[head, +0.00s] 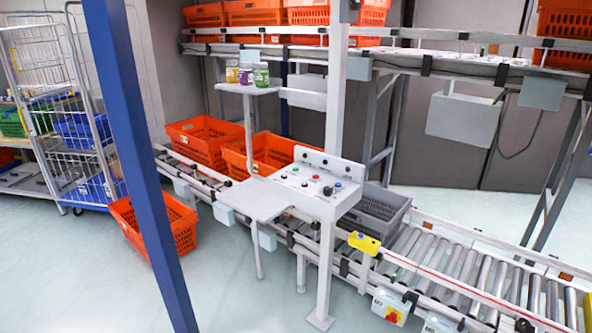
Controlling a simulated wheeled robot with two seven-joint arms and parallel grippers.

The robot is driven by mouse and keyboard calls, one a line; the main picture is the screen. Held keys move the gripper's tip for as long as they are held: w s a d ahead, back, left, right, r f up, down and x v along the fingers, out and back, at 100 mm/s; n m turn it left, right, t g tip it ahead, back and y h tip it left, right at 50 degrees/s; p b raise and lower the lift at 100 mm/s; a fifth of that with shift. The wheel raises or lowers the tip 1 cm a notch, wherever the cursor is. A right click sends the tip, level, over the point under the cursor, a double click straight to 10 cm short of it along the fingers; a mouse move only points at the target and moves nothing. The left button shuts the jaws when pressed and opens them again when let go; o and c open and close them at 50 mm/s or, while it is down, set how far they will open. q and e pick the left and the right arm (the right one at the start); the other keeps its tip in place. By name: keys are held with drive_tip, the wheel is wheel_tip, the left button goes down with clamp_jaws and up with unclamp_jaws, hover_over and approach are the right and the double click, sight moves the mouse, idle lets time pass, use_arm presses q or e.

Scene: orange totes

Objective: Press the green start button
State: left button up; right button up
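A grey control box (306,187) stands on a post beside the roller conveyor, near the middle of the head view. Its sloped top carries several small buttons and knobs. Neither of my grippers is in view, and nothing touches the box.
A grey post (328,260) rises by the box, and a blue post (145,170) crosses the left foreground. Orange totes (255,154) and a grey tote (378,212) sit on the conveyor (455,262). A wire cage trolley (60,110) stands left.

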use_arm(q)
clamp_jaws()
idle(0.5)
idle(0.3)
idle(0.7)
